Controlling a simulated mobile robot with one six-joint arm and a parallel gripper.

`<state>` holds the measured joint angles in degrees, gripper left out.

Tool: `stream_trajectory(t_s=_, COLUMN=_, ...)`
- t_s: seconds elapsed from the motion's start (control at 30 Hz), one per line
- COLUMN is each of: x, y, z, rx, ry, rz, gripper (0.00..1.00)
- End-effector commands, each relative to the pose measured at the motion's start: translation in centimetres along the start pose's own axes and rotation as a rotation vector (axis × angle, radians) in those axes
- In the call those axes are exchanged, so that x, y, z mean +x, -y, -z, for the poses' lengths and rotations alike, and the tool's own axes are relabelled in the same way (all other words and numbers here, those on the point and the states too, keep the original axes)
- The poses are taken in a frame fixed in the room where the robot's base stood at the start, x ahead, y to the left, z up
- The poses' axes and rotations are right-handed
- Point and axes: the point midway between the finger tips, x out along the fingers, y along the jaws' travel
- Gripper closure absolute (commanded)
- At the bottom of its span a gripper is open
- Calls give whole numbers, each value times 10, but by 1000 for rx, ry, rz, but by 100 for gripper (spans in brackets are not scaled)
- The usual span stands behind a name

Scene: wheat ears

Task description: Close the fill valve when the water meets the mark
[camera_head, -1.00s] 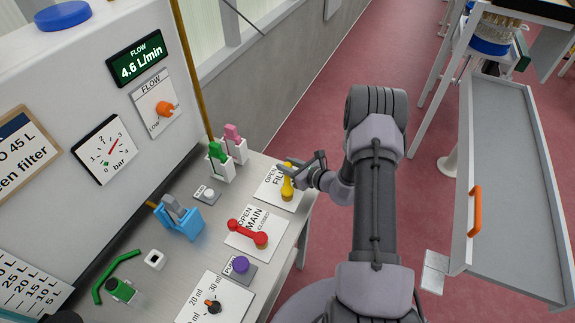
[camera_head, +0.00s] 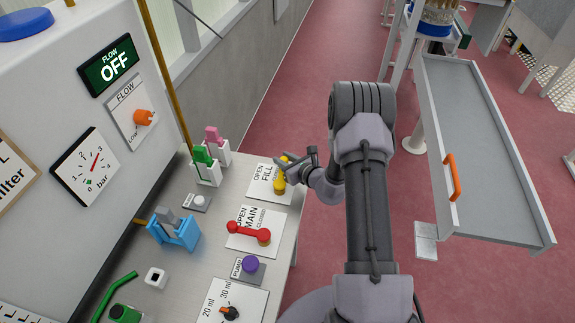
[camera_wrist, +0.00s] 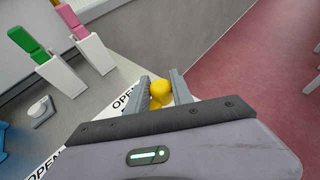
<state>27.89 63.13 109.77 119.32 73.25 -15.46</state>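The yellow fill valve (camera_head: 279,186) stands on a white plate (camera_head: 262,172) marked OPEN, FILL and a partly covered CLOSED, at the bench's right edge. Its handle leans up and slightly right. My gripper (camera_head: 298,158) is at the handle's upper end, coming from the right. In the wrist view, the yellow handle end (camera_wrist: 162,88) sits between my two spread fingers; contact is unclear. The flow display (camera_head: 109,65) reads OFF. The water and its mark are not visible.
The red main valve (camera_head: 250,233) lies just in front. A purple pump button (camera_head: 250,264), a blue holder (camera_head: 174,234) and green and pink switches (camera_head: 205,160) stand nearby.

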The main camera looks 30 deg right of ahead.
Motion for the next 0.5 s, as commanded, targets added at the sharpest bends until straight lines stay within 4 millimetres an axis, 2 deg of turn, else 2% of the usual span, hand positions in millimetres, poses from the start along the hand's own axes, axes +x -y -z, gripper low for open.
stream_trajectory(t_s=0.17, x=-7, y=2, z=4, rx=36, ry=-5, rz=84, gripper=100)
stream_trajectory(t_s=0.43, x=-8, y=4, z=4, rx=39, ry=-6, rz=93, gripper=100)
stream_trajectory(t_s=0.47, x=-8, y=4, z=4, rx=39, ry=-6, rz=93, gripper=70)
stream_trajectory(t_s=0.5, x=-8, y=4, z=4, rx=39, ry=-6, rz=93, gripper=62)
